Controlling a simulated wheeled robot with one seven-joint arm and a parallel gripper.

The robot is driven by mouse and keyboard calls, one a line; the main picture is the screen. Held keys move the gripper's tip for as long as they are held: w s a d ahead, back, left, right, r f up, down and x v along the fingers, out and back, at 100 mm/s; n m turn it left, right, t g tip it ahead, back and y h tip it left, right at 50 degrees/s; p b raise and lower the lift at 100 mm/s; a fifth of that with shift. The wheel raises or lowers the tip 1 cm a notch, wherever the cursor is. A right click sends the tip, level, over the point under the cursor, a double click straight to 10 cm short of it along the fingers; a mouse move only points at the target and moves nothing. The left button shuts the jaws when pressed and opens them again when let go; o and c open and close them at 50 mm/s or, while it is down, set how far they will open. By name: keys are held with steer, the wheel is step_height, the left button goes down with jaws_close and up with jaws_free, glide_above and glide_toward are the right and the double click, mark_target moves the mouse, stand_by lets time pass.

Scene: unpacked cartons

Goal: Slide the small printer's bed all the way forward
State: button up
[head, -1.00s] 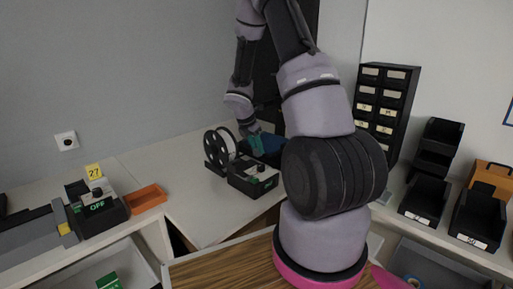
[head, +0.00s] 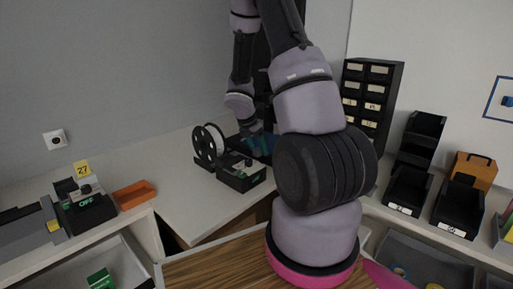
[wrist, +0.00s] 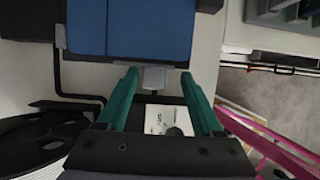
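The small printer stands on the white worktop in the head view, partly hidden by my arm. Its blue bed (head: 262,146) is just visible beside my wrist. In the wrist view the blue bed (wrist: 150,30) fills the top middle, with a small grey tab (wrist: 154,78) on its near edge. My gripper (wrist: 159,74) has two green fingers, spread apart on either side of the tab, with gaps showing. The printer's dark control box (head: 241,174) is in front of the bed; its pale panel and dark knob (wrist: 174,131) show between the fingers.
A filament spool (head: 208,146) stands left of the printer and fills the wrist view's lower left. A box marked OFF (head: 84,209), a sign 27 (head: 82,169) and an orange tray (head: 134,194) are farther left. A drawer cabinet (head: 369,95) and dark bins (head: 408,190) are right.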

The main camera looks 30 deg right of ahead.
steer(key=v, duration=1.1)
stand_by(0.3)
steer(key=s+a+r+m+t+y, duration=0.2)
steer(key=s+a+r+m, duration=0.4)
steer(key=s+r+m, duration=0.4)
steer(key=s+a+r+m+t+y, duration=0.3)
steer(key=s+a+r+m, duration=0.4)
steer(key=s+r+m, duration=0.4)
steer(key=shift+s+r+m+t+y, duration=0.3)
steer(key=shift+r+m+y, duration=0.75)
steer(key=shift+m, duration=1.55)
steer(key=shift+r+h, duration=0.2)
steer(key=shift+h, duration=0.15)
